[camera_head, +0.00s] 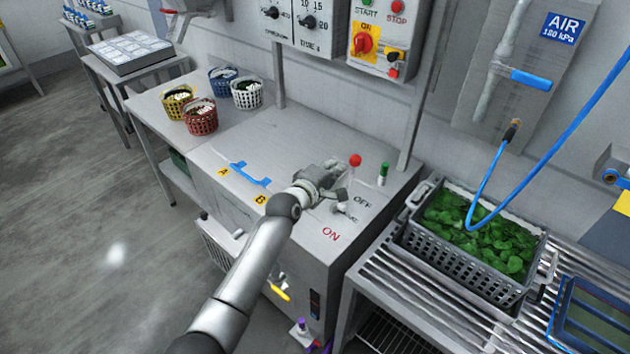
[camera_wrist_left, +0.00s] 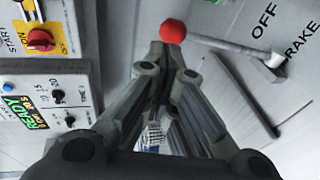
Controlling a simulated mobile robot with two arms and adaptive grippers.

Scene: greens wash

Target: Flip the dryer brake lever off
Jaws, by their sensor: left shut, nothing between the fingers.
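The brake lever has a red ball knob (camera_head: 355,160), standing above the grey dryer's top near the black OFF lettering (camera_head: 362,201). The red ON lettering (camera_head: 330,234) is nearer the front. In the left wrist view the knob (camera_wrist_left: 173,31) lies just beyond my fingertips, and its grey rod runs right to a pivot beside OFF. I cannot tell whether finger and knob touch or at which setting the lever rests. My left gripper (camera_head: 332,179) is shut and empty over the dryer top, partly covering the lever's base. My right gripper is out of view.
A green-capped post (camera_head: 384,173) stands right of the knob. A blue handle (camera_head: 250,174) lies on the dryer top, left of my arm. Control boxes (camera_head: 377,35) hang behind. A crate of greens (camera_head: 440,262) is on the right rack; several baskets stand left.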

